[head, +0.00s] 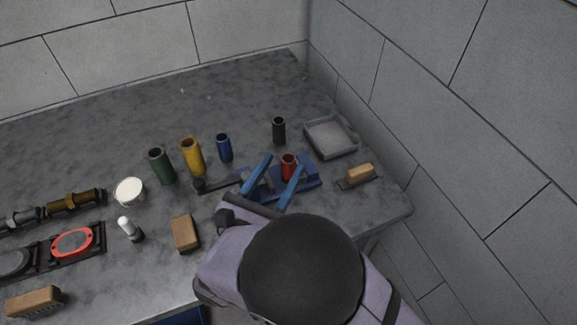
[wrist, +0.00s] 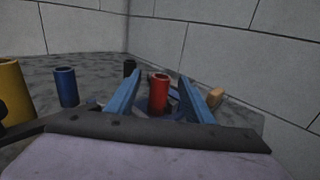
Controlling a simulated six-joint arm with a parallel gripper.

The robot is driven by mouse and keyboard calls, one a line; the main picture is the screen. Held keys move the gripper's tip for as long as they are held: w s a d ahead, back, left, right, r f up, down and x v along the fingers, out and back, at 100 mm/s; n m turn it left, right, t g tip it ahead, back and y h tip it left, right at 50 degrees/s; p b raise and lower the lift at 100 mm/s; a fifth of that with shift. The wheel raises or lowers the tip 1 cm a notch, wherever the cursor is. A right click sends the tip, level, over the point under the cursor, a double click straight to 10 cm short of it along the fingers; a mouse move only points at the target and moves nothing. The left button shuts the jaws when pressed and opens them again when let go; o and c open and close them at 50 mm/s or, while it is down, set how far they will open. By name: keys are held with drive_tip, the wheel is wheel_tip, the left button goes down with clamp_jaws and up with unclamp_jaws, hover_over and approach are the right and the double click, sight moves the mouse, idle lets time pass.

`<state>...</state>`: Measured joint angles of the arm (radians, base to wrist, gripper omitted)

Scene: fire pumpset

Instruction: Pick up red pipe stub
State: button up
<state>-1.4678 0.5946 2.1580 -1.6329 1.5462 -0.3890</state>
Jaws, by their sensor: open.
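The red pipe stub (head: 288,166) is a short upright tube on or at a blue base (head: 310,177) near the right end of the table. In the wrist view the red pipe stub (wrist: 158,93) stands between the two blue fingers, with visible space on both sides. My gripper (head: 281,166) is open, and its fingers reach to either side of the stub in the head view. The gripper also shows in the wrist view (wrist: 159,84). The stub's lower part is partly hidden.
A blue tube (head: 224,148), yellow tube (head: 192,157) and green tube (head: 161,166) stand to the left. A black tube (head: 278,131) and a grey tray (head: 331,153) are behind. A brush with a tan block (head: 359,174) lies right, near the wall.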

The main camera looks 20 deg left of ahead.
sight(285, 164)
drive_tip(key=shift+w+d+f+p, duration=0.1)
drive_tip(key=shift+w+p, duration=0.1)
drive_tip(key=shift+w, duration=0.8)
drive_tip(key=shift+w+d+f+p, duration=0.1)
drive_tip(key=shift+w+p, duration=0.05)
drive_tip(key=shift+w, duration=0.85)
clamp_jaws()
drive_tip(key=shift+r, duration=0.2)
